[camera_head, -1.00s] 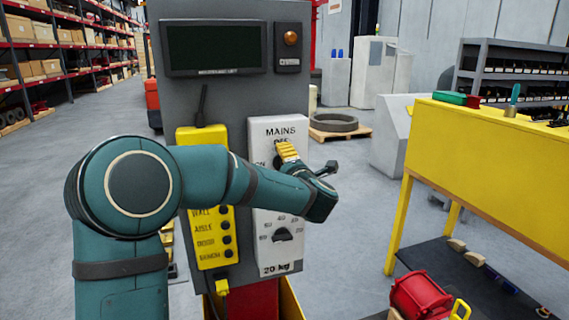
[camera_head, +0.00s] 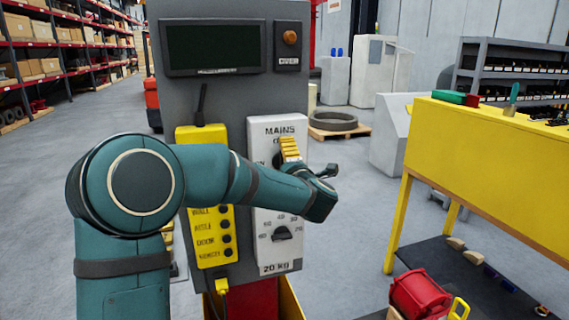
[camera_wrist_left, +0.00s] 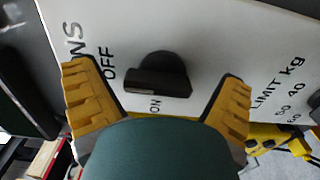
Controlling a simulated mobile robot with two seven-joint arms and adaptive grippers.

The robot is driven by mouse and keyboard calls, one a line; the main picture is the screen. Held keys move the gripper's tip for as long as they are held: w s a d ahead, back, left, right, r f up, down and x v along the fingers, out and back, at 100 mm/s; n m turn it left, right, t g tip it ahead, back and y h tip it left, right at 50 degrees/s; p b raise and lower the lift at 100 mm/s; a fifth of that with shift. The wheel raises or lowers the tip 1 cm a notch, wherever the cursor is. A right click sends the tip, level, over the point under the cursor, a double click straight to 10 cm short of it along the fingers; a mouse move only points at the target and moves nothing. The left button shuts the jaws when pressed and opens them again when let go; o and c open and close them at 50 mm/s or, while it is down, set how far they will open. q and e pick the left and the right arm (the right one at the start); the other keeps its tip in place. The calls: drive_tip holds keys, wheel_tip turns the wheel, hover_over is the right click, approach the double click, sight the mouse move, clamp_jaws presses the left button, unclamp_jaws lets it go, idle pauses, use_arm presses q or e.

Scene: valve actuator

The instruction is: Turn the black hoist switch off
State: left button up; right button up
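The black switch (camera_wrist_left: 158,78) is a rotary knob with a raised bar, on a white panel (camera_head: 264,130) marked MAINS, with OFF and ON printed beside it. In the wrist view it sits between the two yellow fingers of my left gripper (camera_wrist_left: 158,98). The fingers are wide apart with a gap on each side of the knob, so it is not gripped. In the head view my left gripper (camera_head: 289,149) is in front of the panel's upper part, and hides the knob. Which label the bar points to is unclear. My right gripper is out of view.
A second black knob (camera_head: 282,234), a load limit dial, is lower on the same panel. A yellow button box (camera_head: 213,262) hangs to the left, partly behind my arm. A yellow bench (camera_head: 480,150) stands at the right, with open floor between.

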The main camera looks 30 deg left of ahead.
use_arm(q)
drive_tip(key=v, duration=1.2)
drive_tip(key=shift+w, duration=0.1)
drive_tip(key=w+d+f+m+h, duration=0.1)
drive_tip(key=d+f+m+h, duration=0.35)
drive_tip(key=f, duration=0.45)
drive_tip(key=d+f+m+h, duration=0.35)
drive_tip(key=f+m, duration=0.25)
drive_tip(key=f, duration=0.4)
drive_tip(key=w+d+f+m+h, duration=0.1)
drive_tip(key=d+f+m+h, duration=0.25)
drive_tip(key=f+m, duration=0.4)
drive_tip(key=s+d+f+m+g+h, duration=0.3)
drive_tip(key=s+f+m+g, duration=0.1)
drive_tip(key=s+f, duration=0.6)
drive_tip(key=s+d+f+m+g+h, duration=0.3)
drive_tip(key=s+f+g, duration=0.3)
drive_tip(key=s+f, duration=0.5)
drive_tip(key=shift+d+m, duration=0.45)
drive_tip(key=shift+m, duration=0.05)
drive_tip(key=shift+s, duration=0.1)
